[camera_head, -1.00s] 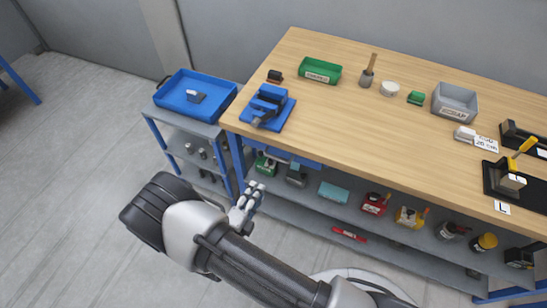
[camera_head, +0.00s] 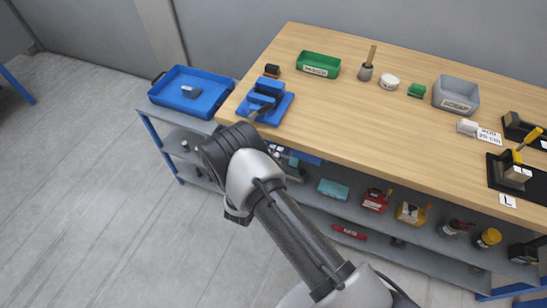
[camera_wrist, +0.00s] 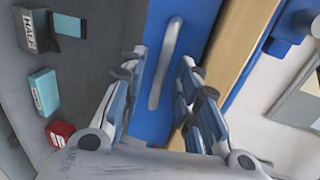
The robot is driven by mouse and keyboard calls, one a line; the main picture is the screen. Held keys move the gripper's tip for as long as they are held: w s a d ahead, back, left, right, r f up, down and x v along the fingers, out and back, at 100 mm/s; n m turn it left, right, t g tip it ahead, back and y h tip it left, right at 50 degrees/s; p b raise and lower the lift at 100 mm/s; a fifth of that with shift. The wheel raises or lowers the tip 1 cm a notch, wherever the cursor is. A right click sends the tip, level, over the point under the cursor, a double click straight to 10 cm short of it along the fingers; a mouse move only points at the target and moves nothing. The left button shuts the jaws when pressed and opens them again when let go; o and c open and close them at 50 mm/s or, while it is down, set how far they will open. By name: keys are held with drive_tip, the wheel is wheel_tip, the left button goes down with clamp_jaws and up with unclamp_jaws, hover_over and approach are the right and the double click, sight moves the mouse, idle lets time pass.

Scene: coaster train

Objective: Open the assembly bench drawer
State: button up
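The assembly bench drawer has a blue front (camera_wrist: 200,28) with a pale grey bar handle (camera_wrist: 168,55) in the wrist view. In the head view a piece of the blue front (camera_head: 308,158) shows under the bench top (camera_head: 400,152), beside my arm. My gripper (camera_wrist: 163,60) is open, with one finger on each side of the handle. The handle lies between the fingers, and I cannot tell whether they touch it. In the head view my wrist hides the fingers and most of the drawer. The drawer looks shut, as far as it shows.
A blue vise (camera_head: 264,101) stands on the bench's left end. A cart with a blue tray (camera_head: 208,95) is left of the bench. A shelf below holds a teal box (camera_head: 333,189), a red box (camera_head: 375,201) and other items. The floor left and in front is open.

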drive_tip(key=shift+w, duration=0.1)
drive_tip(key=shift+c, duration=0.5)
clamp_jaws()
